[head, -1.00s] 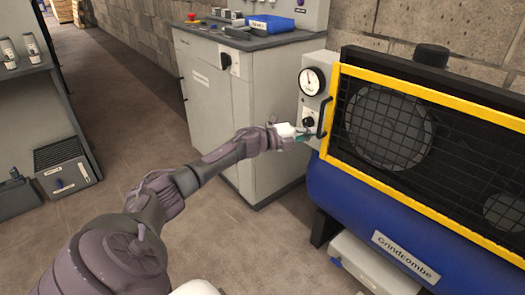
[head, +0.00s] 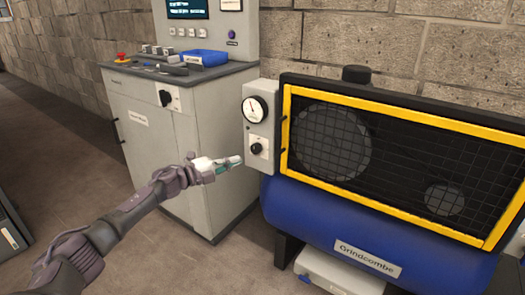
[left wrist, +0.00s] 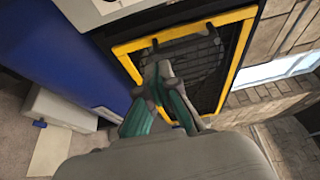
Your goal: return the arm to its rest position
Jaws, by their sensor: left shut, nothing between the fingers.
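My left arm comes in from the lower left in the head view. My left gripper (head: 236,161) is shut and empty, in front of the grey cabinet and a little left of the compressor's control box. In the left wrist view its two green-sided fingers (left wrist: 160,75) meet at the tips, with the yellow-framed mesh guard behind them. My right gripper is in neither view.
A blue compressor (head: 345,225) with a yellow-framed guard (head: 400,185) stands at the right. Its control box (head: 259,130) has a gauge and a black knob. A grey cabinet (head: 150,130) carries a blue tray (head: 205,57). Floor is open at the lower left.

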